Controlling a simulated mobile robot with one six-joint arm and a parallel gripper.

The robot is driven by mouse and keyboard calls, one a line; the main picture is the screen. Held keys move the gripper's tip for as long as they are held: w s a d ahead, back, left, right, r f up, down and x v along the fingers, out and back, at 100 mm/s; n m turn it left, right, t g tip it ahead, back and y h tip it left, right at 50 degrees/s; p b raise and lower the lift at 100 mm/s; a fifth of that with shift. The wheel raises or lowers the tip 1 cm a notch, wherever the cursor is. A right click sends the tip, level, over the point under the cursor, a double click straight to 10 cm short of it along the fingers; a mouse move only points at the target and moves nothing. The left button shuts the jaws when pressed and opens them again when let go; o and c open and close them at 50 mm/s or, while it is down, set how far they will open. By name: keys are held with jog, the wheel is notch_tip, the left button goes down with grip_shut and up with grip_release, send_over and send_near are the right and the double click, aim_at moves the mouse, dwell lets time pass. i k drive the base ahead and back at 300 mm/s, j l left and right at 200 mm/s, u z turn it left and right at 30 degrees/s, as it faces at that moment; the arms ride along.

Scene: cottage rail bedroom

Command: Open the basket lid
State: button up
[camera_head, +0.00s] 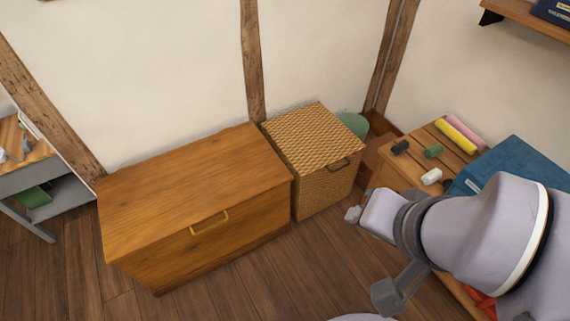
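The wicker basket (325,190) stands against the back wall, just right of a wooden chest. Its woven lid (312,135) lies flat and closed on top. A small brown handle (341,164) shows near the upper edge of its front. My gripper (353,214) is in front of the basket's right side, below the handle in the picture, and appears apart from it. My arm reaches in from the right edge. The fingers are too small and too turned away to tell whether they are open. Nothing is seen held.
The wooden chest (190,190) with a brass handle (209,223) is closed. A low wooden table (395,176) at right carries small rolls, yellow and pink cylinders, and a blue case (520,160). A green round thing (352,124) is behind the basket. Floor in front is clear.

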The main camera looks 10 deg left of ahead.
aim_at(312, 139)
jog(key=i+l+u, duration=0.2)
jog(key=i, duration=0.25)
jog(key=i+u, duration=0.15)
jog(key=i, duration=0.35)
jog(key=i+l+u, duration=0.2)
jog(key=i+l, duration=0.1)
jog(key=i, duration=0.1)
